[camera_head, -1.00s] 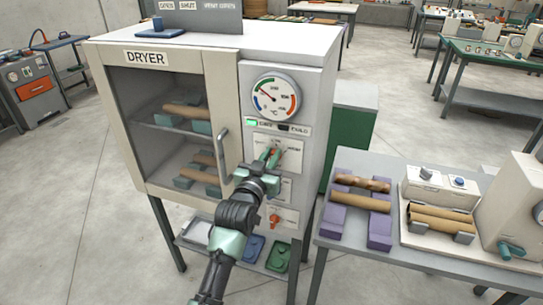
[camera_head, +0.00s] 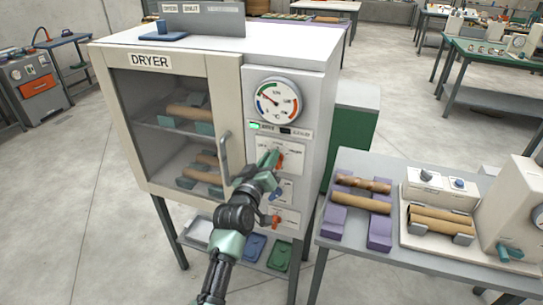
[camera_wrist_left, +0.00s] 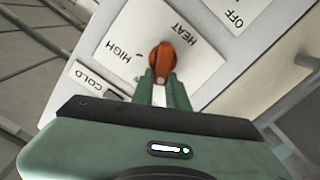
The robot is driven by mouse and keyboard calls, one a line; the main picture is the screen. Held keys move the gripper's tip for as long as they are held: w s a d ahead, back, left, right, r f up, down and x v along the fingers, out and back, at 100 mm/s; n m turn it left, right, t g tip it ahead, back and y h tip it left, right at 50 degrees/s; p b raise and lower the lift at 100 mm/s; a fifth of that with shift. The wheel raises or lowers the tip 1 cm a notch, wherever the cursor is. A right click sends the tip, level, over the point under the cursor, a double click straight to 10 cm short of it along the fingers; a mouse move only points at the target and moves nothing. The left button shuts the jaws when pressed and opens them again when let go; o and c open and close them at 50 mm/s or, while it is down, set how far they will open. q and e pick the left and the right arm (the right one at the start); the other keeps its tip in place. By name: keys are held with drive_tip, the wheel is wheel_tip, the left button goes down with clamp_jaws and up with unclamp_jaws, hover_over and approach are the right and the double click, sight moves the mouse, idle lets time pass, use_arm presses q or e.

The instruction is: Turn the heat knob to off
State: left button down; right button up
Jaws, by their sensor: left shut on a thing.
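The dryer (camera_head: 178,85) has a control panel with an orange heat knob (camera_head: 281,161) on its right side. My right gripper is not in view.
A dial gauge (camera_head: 277,100) and a lit green lamp (camera_head: 254,126) are above the knob. A blue knob (camera_head: 276,195) and another orange knob (camera_head: 275,221) are below. The door handle (camera_head: 225,155) is to the left. A grey table (camera_head: 400,165) with wooden rolls stands right.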

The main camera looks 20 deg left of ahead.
use_arm(q)
drive_tip(key=shift+a+f+n+p, duration=0.15)
drive_tip(key=shift+n, duration=0.8)
drive_tip(key=shift+a+f+n+p, duration=0.1)
drive_tip(key=shift+n+p, duration=0.1)
drive_tip(key=shift+n, duration=0.8)
drive_tip(key=shift+a+f+n+p, duration=0.15)
drive_tip(key=shift+n, duration=0.8)
drive_tip(key=c, duration=1.4)
unclamp_jaws()
